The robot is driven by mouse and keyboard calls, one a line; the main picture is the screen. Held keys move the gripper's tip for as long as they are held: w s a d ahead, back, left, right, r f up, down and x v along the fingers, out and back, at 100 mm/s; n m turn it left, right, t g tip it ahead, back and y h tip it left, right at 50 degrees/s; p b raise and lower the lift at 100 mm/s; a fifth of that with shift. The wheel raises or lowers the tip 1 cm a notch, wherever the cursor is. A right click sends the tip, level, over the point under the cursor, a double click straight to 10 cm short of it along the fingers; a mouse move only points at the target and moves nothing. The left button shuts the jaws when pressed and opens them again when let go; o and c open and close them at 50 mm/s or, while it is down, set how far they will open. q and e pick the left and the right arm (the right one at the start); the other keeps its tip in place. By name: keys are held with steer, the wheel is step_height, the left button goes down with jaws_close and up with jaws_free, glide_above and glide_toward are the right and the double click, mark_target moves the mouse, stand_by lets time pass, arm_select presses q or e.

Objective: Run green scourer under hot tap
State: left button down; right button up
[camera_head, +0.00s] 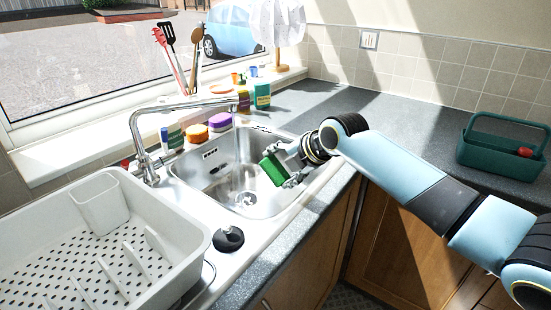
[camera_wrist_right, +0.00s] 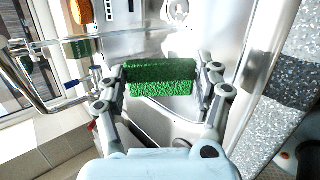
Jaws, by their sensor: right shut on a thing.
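The green scourer (camera_head: 273,169) is held by my right gripper (camera_head: 283,172) over the right side of the sink basin (camera_head: 232,172). In the right wrist view the scourer (camera_wrist_right: 160,77) lies crosswise between the two fingers of my right gripper (camera_wrist_right: 162,84), which is shut on it. The chrome tap (camera_head: 144,140) stands at the left of the sink, its long spout arching over the back of the basin. It also shows at the left of the right wrist view (camera_wrist_right: 30,75). No water shows at the spout. My left gripper is out of view.
A white draining rack (camera_head: 182,238) fills the left side. Sponges (camera_head: 195,133) and bottles (camera_head: 262,97) line the back of the sink. A black round thing (camera_head: 228,239) sits at the front edge. A green caddy (camera_head: 485,156) stands on the right counter.

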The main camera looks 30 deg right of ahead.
mark_target(266, 165)
steer(key=shift+w+a+f+b, duration=0.1)
steer(key=shift+w+a+b, duration=0.1)
steer(key=shift+w+b, duration=0.15)
steer(key=w+a+f+b, duration=0.1)
steer(key=w+f+b, duration=0.1)
steer(key=w+b, duration=0.9)
steer(key=shift+w+a+f, duration=0.15)
steer(key=shift+w+f, duration=0.15)
steer(key=shift+w, duration=0.75)
steer(key=s+p, duration=0.4)
steer(key=s, duration=0.1)
steer(key=s+d+p, duration=0.1)
steer(key=s+p, duration=0.1)
steer(key=s, duration=0.1)
steer(key=shift+p, duration=0.3)
